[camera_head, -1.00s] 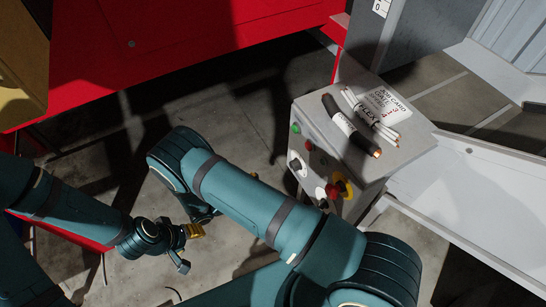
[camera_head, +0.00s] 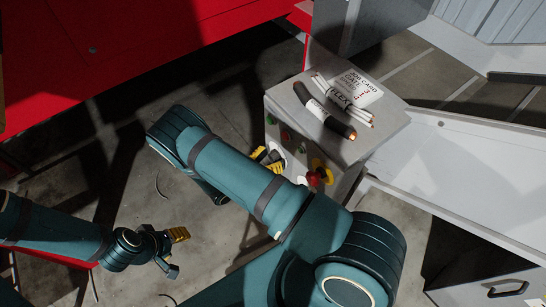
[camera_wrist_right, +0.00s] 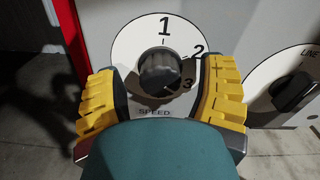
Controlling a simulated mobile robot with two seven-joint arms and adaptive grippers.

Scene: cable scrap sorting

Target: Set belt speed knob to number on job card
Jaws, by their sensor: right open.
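The speed knob (camera_wrist_right: 160,70) is dark and round, on a white dial marked 1, 2 and 3 with SPEED below. I cannot tell surely which number it points at. My right gripper (camera_wrist_right: 160,95) is open, its yellow fingers on either side of the knob, with gaps showing. In the head view my right gripper (camera_head: 268,158) is at the control box (camera_head: 378,150), mostly hidden by my arm. The job card (camera_head: 362,88) lies on the box top, partly covered by cables; its speed number is too small to read surely. My left gripper (camera_head: 172,250) hangs over the floor, apart from the box.
Thick and thin cable pieces (camera_head: 302,92) lie on the box top. A red button (camera_head: 316,178) on a yellow base is on the box front. A second dark knob (camera_wrist_right: 292,92) is right of the speed dial. A white tray (camera_head: 460,160) stands at the right.

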